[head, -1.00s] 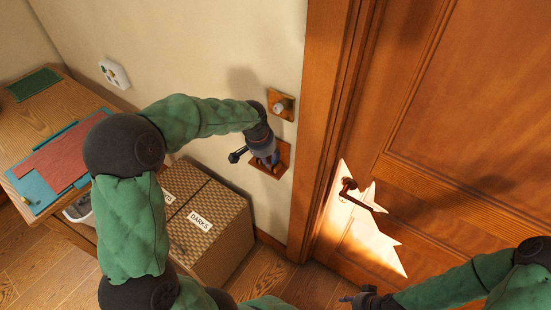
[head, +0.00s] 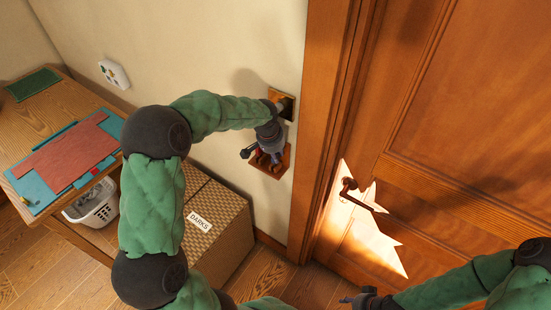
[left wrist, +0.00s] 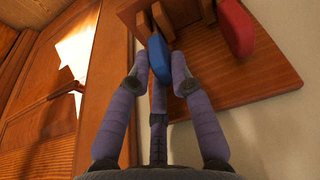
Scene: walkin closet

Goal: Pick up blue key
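The blue key (left wrist: 159,60) hangs at the wooden key rack, seen in the left wrist view. My left gripper (left wrist: 159,72) has its fingers spread around the lower part of the blue key, with fingertips on both sides. Whether they touch it I cannot tell. In the head view the left gripper (head: 262,152) is in front of the rack (head: 280,167) on the wall, hiding most of the keys. My right gripper (head: 358,299) is low at the bottom right, and its fingers are too small to judge.
A red key (left wrist: 235,27) hangs beside the blue one on the rack. The wooden door (head: 440,120) with its handle is to the right. A woven hamper (head: 222,232) stands below the rack. A wooden desk (head: 65,110) is at the left.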

